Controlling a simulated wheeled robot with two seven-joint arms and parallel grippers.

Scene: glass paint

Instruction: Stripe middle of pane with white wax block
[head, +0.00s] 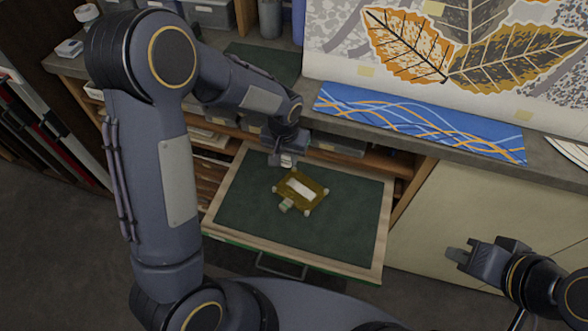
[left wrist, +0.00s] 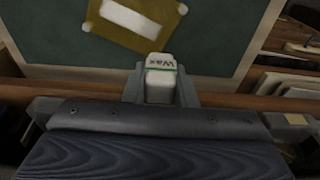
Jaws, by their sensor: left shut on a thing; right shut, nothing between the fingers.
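The amber-olive pane (head: 315,187) lies on the green mat of the open drawer, with pale pads at its corners. A white stripe (head: 300,188) runs across its middle; pane (left wrist: 160,36) and stripe (left wrist: 135,18) are partly cut off in the left wrist view. My left gripper (head: 284,157) is shut on the white wax block (left wrist: 160,64), which has a green band and the word "Wax". The block is behind the pane in the head view, apart from it. My right gripper (head: 460,256) is shut and empty at the right, away from the drawer.
The drawer (head: 377,235) is pulled out, its green mat (head: 245,215) mostly bare. The counter above holds a blue patterned strip (head: 415,120) and a leaf picture (head: 410,45). Cabinet doors stand at the right.

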